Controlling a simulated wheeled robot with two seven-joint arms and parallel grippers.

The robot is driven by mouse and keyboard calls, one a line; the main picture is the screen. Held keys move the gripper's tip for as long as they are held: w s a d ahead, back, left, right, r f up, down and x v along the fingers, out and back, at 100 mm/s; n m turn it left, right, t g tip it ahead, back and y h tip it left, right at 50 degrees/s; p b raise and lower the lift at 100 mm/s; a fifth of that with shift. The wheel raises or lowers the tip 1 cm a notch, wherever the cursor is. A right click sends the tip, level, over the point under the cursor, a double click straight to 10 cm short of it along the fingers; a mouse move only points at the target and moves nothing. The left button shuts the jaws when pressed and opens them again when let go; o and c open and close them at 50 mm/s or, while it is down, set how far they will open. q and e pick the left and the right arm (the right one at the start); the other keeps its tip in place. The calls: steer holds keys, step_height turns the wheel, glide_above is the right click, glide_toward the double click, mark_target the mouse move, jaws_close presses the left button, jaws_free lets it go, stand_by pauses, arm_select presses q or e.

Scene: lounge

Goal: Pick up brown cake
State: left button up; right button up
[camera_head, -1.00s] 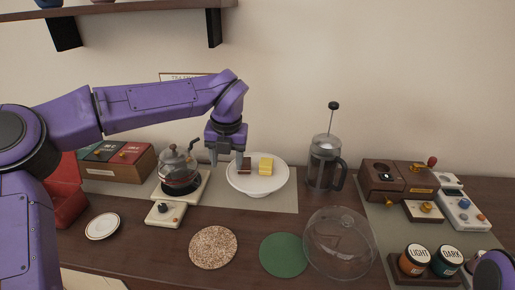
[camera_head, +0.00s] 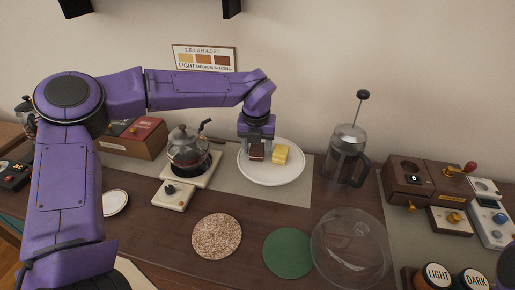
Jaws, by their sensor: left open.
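The brown cake (camera_head: 257,152) sits on the left half of a white round plate (camera_head: 288,176), beside a yellow cake (camera_head: 281,157). My left gripper (camera_head: 257,150) points down from above with its fingers at the brown cake. The fingers look to be on either side of it, but contact is hard to make out at this size. The jaws are open. The gripper hides the cake's upper part and the plate's far left rim. My right gripper does not show clearly.
A glass kettle (camera_head: 188,150) on a burner stands left of the plate, and a French press (camera_head: 346,152) stands right. A glass dome (camera_head: 350,246), green mat (camera_head: 288,253) and speckled mat (camera_head: 217,236) lie in front. A grinder (camera_head: 412,181) is at right.

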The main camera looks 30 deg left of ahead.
arm_select(q)
steer(key=shift+f, duration=0.3)
steer(key=c, duration=0.7)
